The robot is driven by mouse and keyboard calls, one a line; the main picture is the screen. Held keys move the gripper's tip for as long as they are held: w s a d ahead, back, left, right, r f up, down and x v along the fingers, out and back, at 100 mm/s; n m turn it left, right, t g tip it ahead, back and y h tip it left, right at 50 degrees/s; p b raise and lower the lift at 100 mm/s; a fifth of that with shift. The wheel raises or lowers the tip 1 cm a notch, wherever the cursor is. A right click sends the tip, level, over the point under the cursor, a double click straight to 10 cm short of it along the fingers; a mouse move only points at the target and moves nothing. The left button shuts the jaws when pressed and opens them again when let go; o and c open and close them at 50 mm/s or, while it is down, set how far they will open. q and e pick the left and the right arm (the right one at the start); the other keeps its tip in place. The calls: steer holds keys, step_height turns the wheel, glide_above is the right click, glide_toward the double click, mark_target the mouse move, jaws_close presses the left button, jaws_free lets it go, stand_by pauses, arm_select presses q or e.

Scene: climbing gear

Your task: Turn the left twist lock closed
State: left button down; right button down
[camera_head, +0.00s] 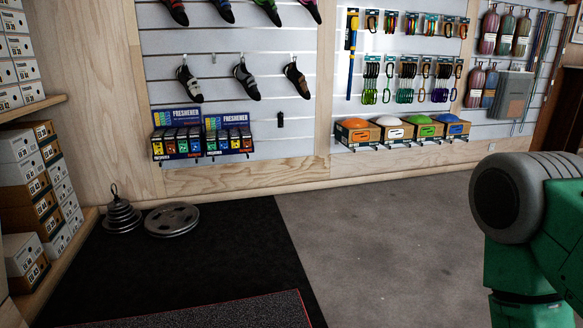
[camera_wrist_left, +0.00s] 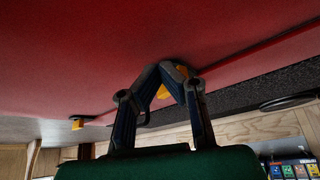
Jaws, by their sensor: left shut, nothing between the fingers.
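In the left wrist view my left gripper (camera_wrist_left: 166,70) has its fingertips together, with nothing held. The fingertips lie against or just in front of a large red surface (camera_wrist_left: 90,45). A yellow piece (camera_wrist_left: 163,92) shows just behind the fingers, partly hidden by them. A second yellow piece (camera_wrist_left: 77,125) is at the edge of the red surface, to the left. I cannot tell which yellow piece is the left twist lock, nor how either is turned. Neither yellow piece shows in the head view. My right gripper is in neither view.
In the head view, weight plates (camera_head: 172,219) lie on a black mat (camera_head: 215,262) by the wall. Shoe boxes (camera_head: 20,175) stand at left. The grey floor (camera_head: 390,240) is clear. My green arm link is at right.

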arm_select(q)
steer(key=shift+w, duration=0.55)
stand_by(0.4)
steer(key=shift+w+a, duration=0.15)
steer(key=shift+a, duration=0.25)
stand_by(0.6)
stand_by(0.4)
steer(key=shift+s+a, duration=0.2)
steer(key=shift+s, duration=0.2)
step_height(320, 180, up, 6)
steer(key=p, duration=0.5)
